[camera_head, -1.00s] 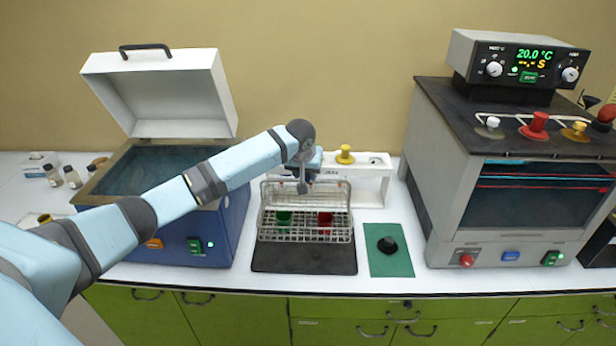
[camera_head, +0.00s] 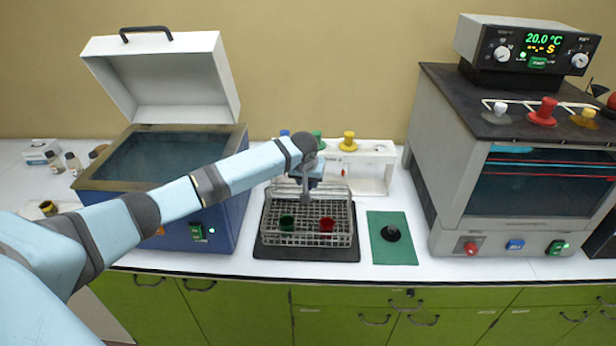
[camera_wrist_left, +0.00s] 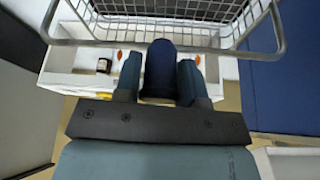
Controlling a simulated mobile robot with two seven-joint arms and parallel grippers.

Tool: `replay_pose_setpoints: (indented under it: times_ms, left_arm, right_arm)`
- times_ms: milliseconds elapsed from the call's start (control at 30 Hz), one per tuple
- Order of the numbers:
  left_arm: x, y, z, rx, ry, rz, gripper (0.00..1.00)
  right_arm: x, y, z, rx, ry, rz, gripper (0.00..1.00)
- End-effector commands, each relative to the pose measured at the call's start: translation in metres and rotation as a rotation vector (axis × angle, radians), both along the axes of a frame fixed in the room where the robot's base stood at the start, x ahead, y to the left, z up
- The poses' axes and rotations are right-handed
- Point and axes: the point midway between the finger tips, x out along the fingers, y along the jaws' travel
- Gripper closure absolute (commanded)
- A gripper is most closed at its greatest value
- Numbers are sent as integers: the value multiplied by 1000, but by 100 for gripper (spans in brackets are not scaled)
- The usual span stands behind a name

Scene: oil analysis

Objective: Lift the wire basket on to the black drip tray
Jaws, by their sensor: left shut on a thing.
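The wire basket (camera_head: 305,240) is a silver wire rack holding a green cup (camera_head: 287,224) and a red cup (camera_head: 327,225). It is level over the black drip tray (camera_head: 308,254), whose front and left margins show around it. I cannot tell whether its base touches the tray. My left gripper (camera_head: 304,188) is at the basket's raised handle at the back, shut on it. The left wrist view shows its two blue fingers (camera_wrist_left: 158,82) at the handle bar (camera_wrist_left: 230,50), with a dark blue rounded thing between them. My right gripper is not in view.
A blue bath (camera_head: 220,225) with its lid open stands left. A white rack (camera_head: 375,170) with coloured knobs is behind the basket. A green mat (camera_head: 402,253) with a black knob lies right of the tray, before a grey oven (camera_head: 450,215).

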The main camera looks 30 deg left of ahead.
Motion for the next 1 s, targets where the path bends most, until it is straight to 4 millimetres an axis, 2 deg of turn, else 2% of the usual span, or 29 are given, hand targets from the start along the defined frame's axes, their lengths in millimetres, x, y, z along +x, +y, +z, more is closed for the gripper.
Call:
replay_pose_setpoints:
  times_ms: [400,900,933,1000]
  left_arm:
    - [1,0,-27,-2,-3,1,100]
    - [1,0,-33,0,-2,1,100]
    - [1,0,-33,0,-2,1,56]
    - [1,0,-33,0,-2,1,40]
  right_arm:
    - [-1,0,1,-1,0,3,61]
    - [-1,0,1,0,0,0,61]
    - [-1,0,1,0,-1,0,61]
    - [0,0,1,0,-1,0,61]
